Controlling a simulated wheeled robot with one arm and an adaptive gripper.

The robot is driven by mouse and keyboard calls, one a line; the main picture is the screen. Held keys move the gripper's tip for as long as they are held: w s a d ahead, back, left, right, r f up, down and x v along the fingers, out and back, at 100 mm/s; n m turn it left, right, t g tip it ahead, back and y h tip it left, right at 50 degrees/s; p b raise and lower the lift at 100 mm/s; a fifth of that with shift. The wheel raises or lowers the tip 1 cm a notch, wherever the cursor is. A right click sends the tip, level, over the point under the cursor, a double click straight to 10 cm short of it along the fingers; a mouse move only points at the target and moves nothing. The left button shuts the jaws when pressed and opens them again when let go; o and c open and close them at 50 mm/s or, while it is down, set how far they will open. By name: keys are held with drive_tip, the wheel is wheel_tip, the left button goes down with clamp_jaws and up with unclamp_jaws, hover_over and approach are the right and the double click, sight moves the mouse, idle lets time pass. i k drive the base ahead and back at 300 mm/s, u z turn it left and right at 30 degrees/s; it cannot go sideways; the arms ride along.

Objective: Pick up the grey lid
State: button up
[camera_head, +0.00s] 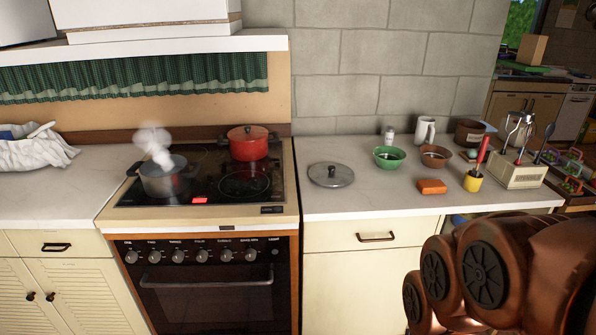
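The grey lid (331,175) lies flat on the white countertop, just right of the stove. It is round, with a small dark knob on top. Nothing covers it. My arm's copper-coloured links show at the lower right, in front of the counter and well apart from the lid. My gripper itself is not in view.
A steaming grey pot (166,181) and a red lidded pot (249,143) stand on the stove (200,250). A green bowl (389,157), brown bowl (435,155), orange block (432,187) and yellow cup (473,182) stand right of the lid. The counter (350,203) in front of it is clear.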

sight(324, 174)
drive_tip(key=z, duration=1.5)
drive_tip(key=i, duration=2.35)
drive_tip(key=u, duration=3.85)
